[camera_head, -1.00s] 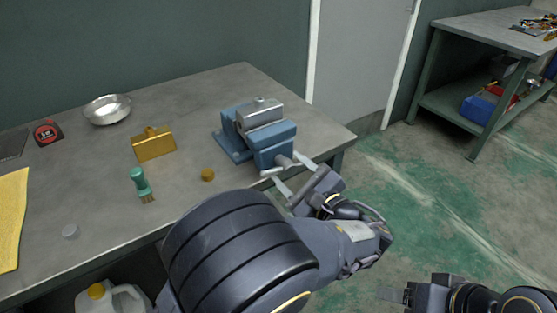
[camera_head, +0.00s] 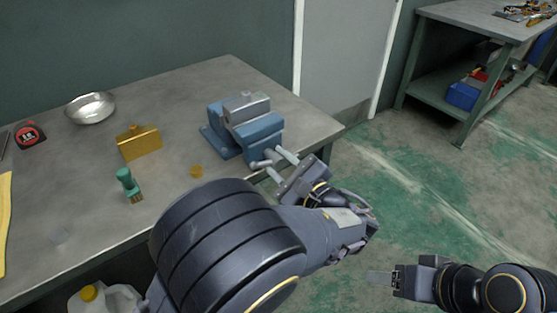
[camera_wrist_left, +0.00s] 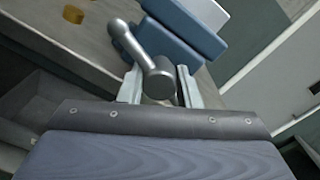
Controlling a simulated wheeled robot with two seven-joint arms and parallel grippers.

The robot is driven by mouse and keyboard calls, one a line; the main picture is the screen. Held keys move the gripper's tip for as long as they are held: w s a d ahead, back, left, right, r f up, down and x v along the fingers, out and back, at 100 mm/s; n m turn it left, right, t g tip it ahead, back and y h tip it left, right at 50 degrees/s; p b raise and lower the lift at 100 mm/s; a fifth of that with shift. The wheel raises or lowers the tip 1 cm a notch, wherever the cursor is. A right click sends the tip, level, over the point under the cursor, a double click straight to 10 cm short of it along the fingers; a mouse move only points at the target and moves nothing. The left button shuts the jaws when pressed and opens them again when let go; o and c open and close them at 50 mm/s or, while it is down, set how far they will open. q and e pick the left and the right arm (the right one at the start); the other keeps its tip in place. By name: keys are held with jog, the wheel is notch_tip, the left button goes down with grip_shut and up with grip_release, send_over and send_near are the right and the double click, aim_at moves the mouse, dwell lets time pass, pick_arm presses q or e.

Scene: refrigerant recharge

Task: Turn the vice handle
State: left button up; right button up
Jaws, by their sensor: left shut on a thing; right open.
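The blue vice (camera_head: 240,128) with its grey jaws stands on the table near the right corner. Its handle (camera_head: 262,164), a grey bar with a round knob, sticks out at the front beyond the table edge. My left gripper (camera_head: 280,172) is at the handle. In the left wrist view the gripper's two fingers (camera_wrist_left: 160,88) stand on either side of the handle's round end, and the bar of the handle (camera_wrist_left: 138,48) points up and left. The left gripper is shut on the handle. My right gripper (camera_head: 385,280) is open and empty, low at the right over the floor.
On the table (camera_head: 190,98) are a metal bowl (camera_head: 90,107), a tape measure (camera_head: 30,136), a brass block (camera_head: 139,143), a green-handled brush (camera_head: 129,184) and a small brass cap (camera_head: 196,171). A white jug (camera_head: 105,299) is below. Another workbench (camera_head: 470,30) stands back right.

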pick_arm(q)
jog(key=m+p, duration=0.1)
jog(key=p, duration=0.1)
jog(key=m+p, duration=0.2)
jog(key=p, duration=0.1)
jog(key=m+p, duration=0.2)
jog(key=p, duration=0.1)
jog(key=shift+r, duration=0.3)
jog(key=m+p, duration=0.7)
jog(key=p, duration=0.1)
jog(key=shift+f+m, duration=0.15)
jog(key=shift+m, duration=0.15)
jog(key=m+p, duration=0.3)
jog(key=m, duration=0.1)
jog(key=shift+f+m, duration=0.1)
jog(key=shift+m, duration=0.2)
jog(key=shift+f+m+t+p, duration=0.15)
jog(key=shift+m+t+p, duration=0.15)
jog(key=shift+m+p, duration=1.5)
jog(key=shift+m+b, duration=0.5)
jog(key=shift+m, duration=0.1)
jog(key=shift+d, duration=0.1)
jog(key=o, duration=1)
jog(key=shift+s, duration=0.1)
